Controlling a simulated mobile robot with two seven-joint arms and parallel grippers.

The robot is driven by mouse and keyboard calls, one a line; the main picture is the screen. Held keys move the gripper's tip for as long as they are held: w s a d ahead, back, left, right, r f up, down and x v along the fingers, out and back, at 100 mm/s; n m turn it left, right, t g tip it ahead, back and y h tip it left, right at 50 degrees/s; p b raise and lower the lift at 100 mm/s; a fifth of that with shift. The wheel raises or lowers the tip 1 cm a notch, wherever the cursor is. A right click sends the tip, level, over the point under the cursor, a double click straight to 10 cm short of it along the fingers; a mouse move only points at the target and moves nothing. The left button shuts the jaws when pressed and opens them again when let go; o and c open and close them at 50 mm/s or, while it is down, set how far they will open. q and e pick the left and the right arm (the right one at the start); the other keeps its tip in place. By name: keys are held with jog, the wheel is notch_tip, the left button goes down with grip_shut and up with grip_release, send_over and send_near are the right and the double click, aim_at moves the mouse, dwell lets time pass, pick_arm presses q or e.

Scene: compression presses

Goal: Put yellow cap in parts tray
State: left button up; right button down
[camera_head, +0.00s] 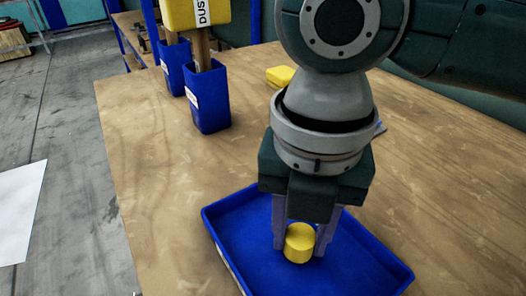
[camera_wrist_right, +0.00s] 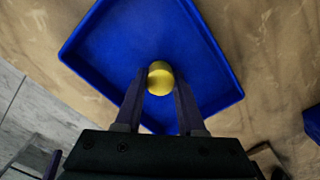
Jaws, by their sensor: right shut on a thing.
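The yellow cap (camera_head: 299,243) is a small round cylinder between the fingers of my right gripper (camera_head: 303,238). The gripper points down and is shut on the cap. The blue parts tray (camera_head: 232,222) lies on the wooden table, and the cap and fingertips are over its inside. I cannot tell whether the cap touches the tray floor. In the right wrist view, the cap (camera_wrist_right: 160,78) sits between the fingertips (camera_wrist_right: 160,82), in front of the blue tray (camera_wrist_right: 110,30). My left gripper is not in view.
Blue bins (camera_head: 209,98) stand at the table's back left, with a yellow box labelled "DUST" (camera_head: 190,12) above them. A yellow object (camera_head: 280,76) lies behind my right arm. The wooden table (camera_head: 150,130) is clear left of the tray.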

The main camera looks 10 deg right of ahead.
aim_at(301, 234)
jog(key=shift+f, duration=0.35)
jog(key=shift+f, duration=0.2)
jog(key=c, duration=0.5)
grip_release()
notch_tip(301, 234, up, 12)
jog(key=p, duration=0.2)
jog(key=shift+r+p, duration=0.25)
jog(key=shift+p, duration=0.05)
